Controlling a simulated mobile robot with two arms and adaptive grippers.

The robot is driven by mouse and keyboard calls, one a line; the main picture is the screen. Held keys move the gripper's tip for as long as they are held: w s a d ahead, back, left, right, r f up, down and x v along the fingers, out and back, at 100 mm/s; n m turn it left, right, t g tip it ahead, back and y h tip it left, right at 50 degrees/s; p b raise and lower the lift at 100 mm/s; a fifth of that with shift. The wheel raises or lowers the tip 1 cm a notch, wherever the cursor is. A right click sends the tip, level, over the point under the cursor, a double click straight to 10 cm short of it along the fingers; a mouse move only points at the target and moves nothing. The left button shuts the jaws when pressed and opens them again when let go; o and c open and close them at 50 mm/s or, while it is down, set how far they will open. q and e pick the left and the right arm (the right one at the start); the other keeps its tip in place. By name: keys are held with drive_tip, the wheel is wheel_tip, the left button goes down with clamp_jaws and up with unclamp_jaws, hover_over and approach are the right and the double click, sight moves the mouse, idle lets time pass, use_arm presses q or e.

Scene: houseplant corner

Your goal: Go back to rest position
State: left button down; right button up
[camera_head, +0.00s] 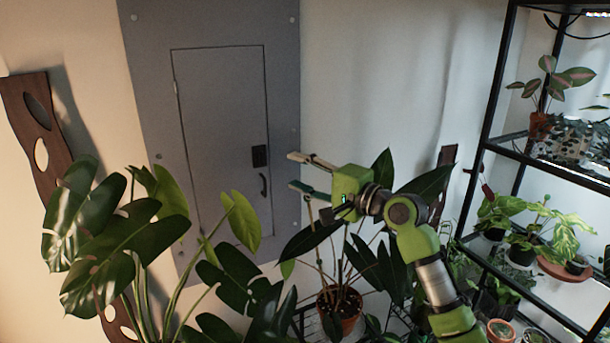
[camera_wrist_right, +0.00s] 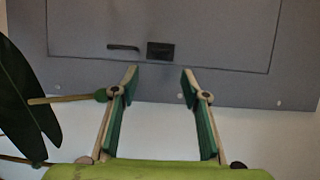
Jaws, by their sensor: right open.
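My right gripper (camera_head: 300,173) is in the middle of the head view, its arm coming in from the lower right. Its fingers point left toward the grey panel (camera_head: 150,60) on the wall. The right wrist view shows the fingers (camera_wrist_right: 160,88) spread apart with nothing between them. Beyond them are the panel's dark handle (camera_wrist_right: 123,47) and black latch plate (camera_wrist_right: 160,51). In the head view the panel door (camera_head: 215,110) sits flush in its frame and looks closed. My left gripper is not in view.
Large-leaved plants (camera_head: 110,240) fill the lower left. A potted plant (camera_head: 340,305) stands below my right gripper, its leaves close to the arm. A black shelf rack (camera_head: 490,110) with several potted plants stands at the right. A wavy wooden piece (camera_head: 35,125) leans at the left wall.

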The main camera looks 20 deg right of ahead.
drive_tip(key=shift+s+d, duration=0.25)
drive_tip(key=shift+s, duration=0.45)
